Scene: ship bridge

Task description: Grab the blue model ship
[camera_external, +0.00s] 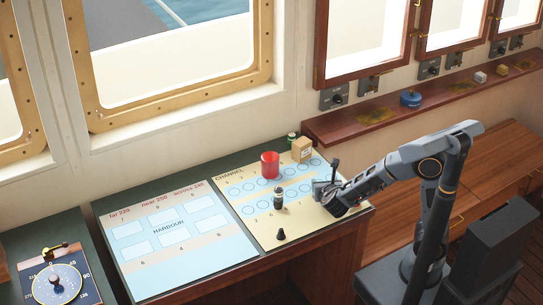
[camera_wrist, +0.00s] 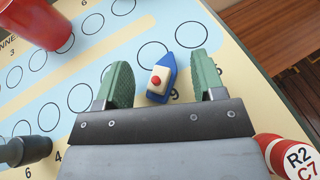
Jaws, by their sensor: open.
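The blue model ship (camera_wrist: 161,78), with a cream deckhouse and a red dot on top, lies on the channel chart board (camera_wrist: 225,90) in the wrist view. It lies between the two green finger pads of my gripper (camera_wrist: 160,62), with a gap on each side. My gripper is open and holds nothing. In the external view my gripper (camera_external: 326,188) is low over the right side of the board. I cannot make out the ship there; the gripper seems to hide it.
A red cup (camera_external: 270,165), a dark-and-pale piece (camera_external: 278,199), a black cone (camera_external: 281,235) and a tan block (camera_external: 302,150) stand on the board. A red-and-white cylinder marked R2 C7 (camera_wrist: 284,155) is at lower right in the wrist view. The harbour board (camera_external: 170,240) is clear.

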